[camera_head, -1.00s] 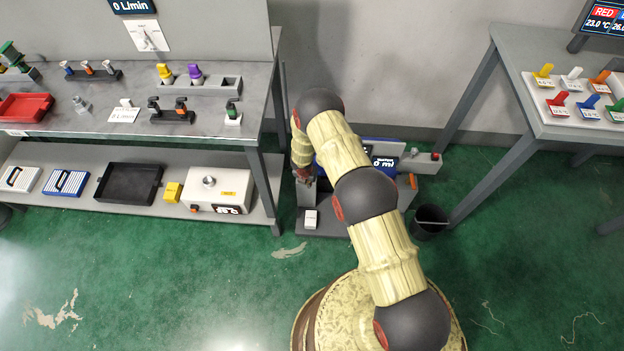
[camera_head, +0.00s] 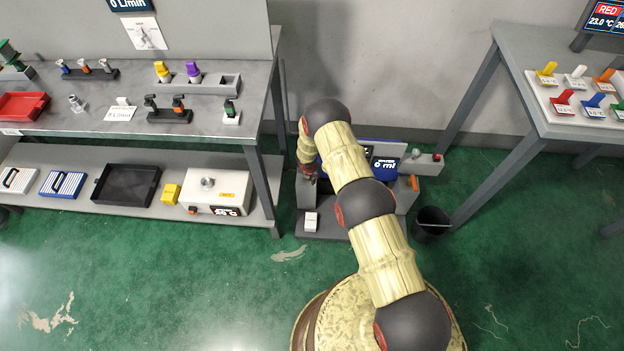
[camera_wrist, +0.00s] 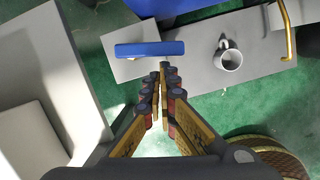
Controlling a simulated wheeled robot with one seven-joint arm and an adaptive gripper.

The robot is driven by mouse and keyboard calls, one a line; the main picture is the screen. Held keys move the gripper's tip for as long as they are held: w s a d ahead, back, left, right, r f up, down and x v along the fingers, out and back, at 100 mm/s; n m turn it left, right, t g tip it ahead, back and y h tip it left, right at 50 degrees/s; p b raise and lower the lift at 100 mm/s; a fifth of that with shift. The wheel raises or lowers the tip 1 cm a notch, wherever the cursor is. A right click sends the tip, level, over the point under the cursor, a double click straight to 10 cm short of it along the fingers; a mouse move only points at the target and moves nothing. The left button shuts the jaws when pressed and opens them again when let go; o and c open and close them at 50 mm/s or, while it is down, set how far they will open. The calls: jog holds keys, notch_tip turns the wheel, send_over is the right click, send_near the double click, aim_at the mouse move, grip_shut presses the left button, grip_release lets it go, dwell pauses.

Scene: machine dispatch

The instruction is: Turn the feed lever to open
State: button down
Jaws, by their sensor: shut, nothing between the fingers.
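The feed machine (camera_head: 400,196), grey with a blue panel and a small display, stands on the floor between the two tables, partly hidden behind my arm. A blue bar (camera_wrist: 150,49), which looks like the lever, lies crosswise just beyond my fingertips in the wrist view. No label confirms it. My gripper (camera_wrist: 161,72) is shut and empty, its fingertips pointing at the bar's underside edge; I cannot tell if they touch it. In the head view my gripper (camera_head: 308,178) is small, at the machine's left side.
An orange handle (camera_head: 414,183) is on the machine's right; a yellow-orange rod (camera_wrist: 289,35) and a metal cup (camera_wrist: 228,58) show in the wrist view. A black bin (camera_head: 431,222) stands right. A left workbench (camera_head: 220,130) and right table (camera_head: 520,80) flank it. Green floor in front is clear.

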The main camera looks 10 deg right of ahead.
jog(key=shift+w+d+n, duration=0.35)
jog(key=shift+d+n, duration=0.15)
jog(key=shift+d, duration=0.3)
jog(key=shift+a, duration=0.1)
